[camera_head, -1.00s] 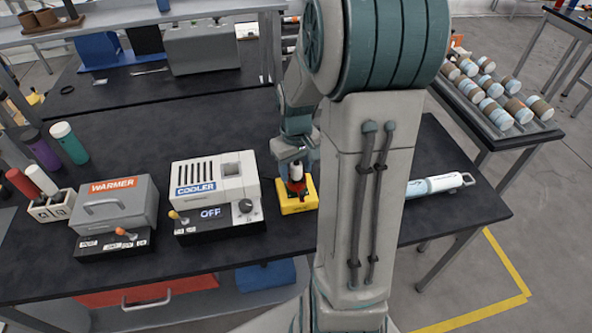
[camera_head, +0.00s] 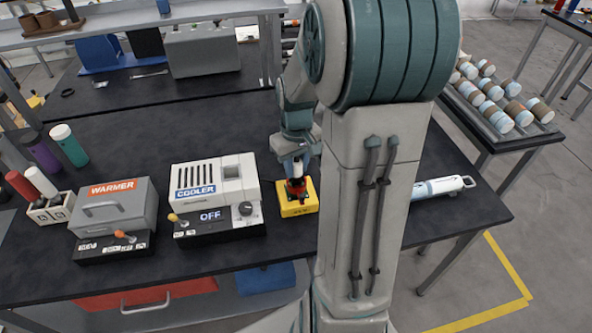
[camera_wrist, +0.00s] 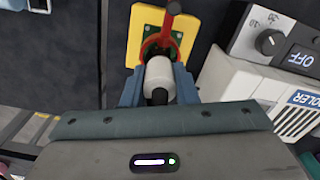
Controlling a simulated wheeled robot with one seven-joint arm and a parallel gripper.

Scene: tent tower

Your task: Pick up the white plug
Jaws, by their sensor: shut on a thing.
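The white plug (camera_wrist: 159,80) is between the two fingers of my gripper (camera_wrist: 159,88) in the wrist view. The fingers are shut on its sides. The plug stands at the red ring-like part (camera_wrist: 172,38) on the yellow block (camera_wrist: 134,38); I cannot tell whether it is seated in it or just above. In the head view the plug (camera_head: 297,168) shows as a small white shape above the yellow block (camera_head: 299,208), with my gripper (camera_head: 297,165) around it. My arm hides part of the table to the right.
The white cooler (camera_head: 215,178), reading OFF, stands just left of the yellow block. The grey warmer (camera_head: 113,207) is further left. A white and blue cylinder (camera_head: 440,188) lies to the right. Bare black table (camera_head: 180,125) lies behind the cooler.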

